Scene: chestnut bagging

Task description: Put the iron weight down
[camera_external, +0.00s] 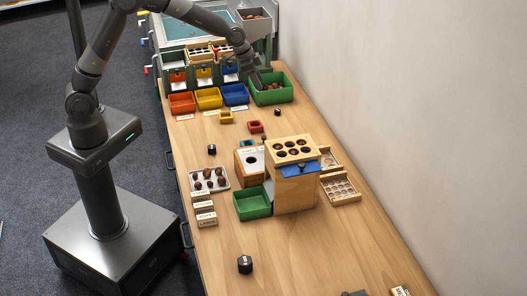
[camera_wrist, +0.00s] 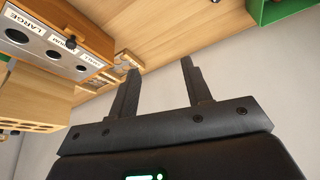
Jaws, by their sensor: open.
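Several small black weights stand on the wooden table in the external view. The largest-looking one (camera_external: 245,264), with a pale mark on top, is at the near end. Another weight (camera_external: 212,149) is left of the wooden box, and one (camera_external: 277,112) stands near the back green bin. I cannot tell which is the iron weight.
Orange (camera_external: 182,103), yellow (camera_external: 208,98) and blue bins (camera_external: 235,94) stand in a row at the sorting machine. A tall wooden box with holes (camera_external: 297,190) and a lower green bin (camera_external: 254,204) stand mid-table. A wall runs along the right. The near table is mostly clear.

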